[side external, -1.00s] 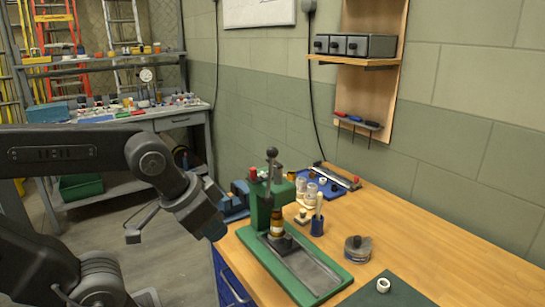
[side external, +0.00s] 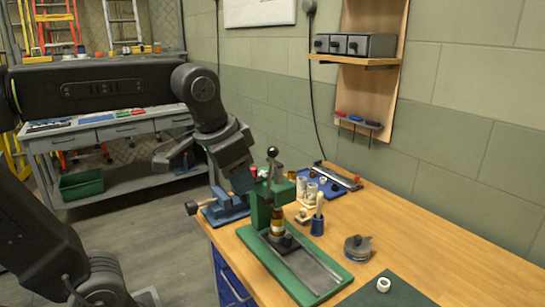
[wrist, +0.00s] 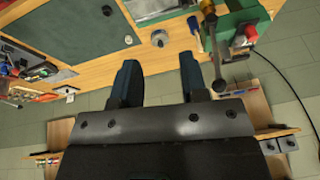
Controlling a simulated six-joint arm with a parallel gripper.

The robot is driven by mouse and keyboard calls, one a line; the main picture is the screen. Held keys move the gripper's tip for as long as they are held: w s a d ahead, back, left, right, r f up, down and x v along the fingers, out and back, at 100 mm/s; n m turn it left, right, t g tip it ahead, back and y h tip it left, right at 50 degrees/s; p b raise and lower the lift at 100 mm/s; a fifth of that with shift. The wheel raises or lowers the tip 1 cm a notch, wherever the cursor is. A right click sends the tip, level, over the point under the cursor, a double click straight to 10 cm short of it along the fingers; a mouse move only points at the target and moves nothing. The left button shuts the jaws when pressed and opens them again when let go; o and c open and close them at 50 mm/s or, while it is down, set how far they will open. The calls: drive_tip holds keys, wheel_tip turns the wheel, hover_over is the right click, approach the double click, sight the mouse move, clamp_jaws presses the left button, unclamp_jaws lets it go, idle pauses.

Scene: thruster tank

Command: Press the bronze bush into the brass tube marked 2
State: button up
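A green arbor press (side external: 260,207) stands at the table's left end, its lever with a dark ball (side external: 272,152) pointing up. A brass-coloured cylinder (side external: 277,221) with a pale band stands upright under the press ram. I cannot read a number on it, nor tell bush from tube there. My gripper (side external: 243,184) is in the air just left of the press lever, partly hidden by the press. In the wrist view my gripper (wrist: 160,75) has its two dark fingers apart with nothing between them. The press (wrist: 245,15) shows at the right there.
A blue vise (side external: 225,207) sits left of the press. A blue cup (side external: 317,227), small bottles and a blue tray (side external: 325,184) stand behind it. A round tin (side external: 358,249) and a white ring (side external: 383,284) lie to the right.

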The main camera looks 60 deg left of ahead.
sight(274, 150)
drive_tip(key=shift+o, duration=1.2)
drive_tip(key=w+a+r+m+g+y, duration=0.1)
drive_tip(key=w+a+r+g, duration=0.2)
drive_tip(key=w+r, duration=0.7)
drive_tip(key=w+a, duration=0.2)
drive_tip(key=shift+w+a+g, duration=0.35)
drive_tip(key=shift+a+g, duration=0.05)
drive_tip(key=a+f, duration=0.1)
drive_tip(key=f, duration=0.8)
drive_tip(key=a+f, duration=0.1)
drive_tip(key=f, duration=0.3)
drive_tip(key=shift+w+a+f, duration=0.2)
drive_tip(key=shift+w+a, duration=0.1)
drive_tip(key=shift+c, duration=0.2)
clamp_jaws()
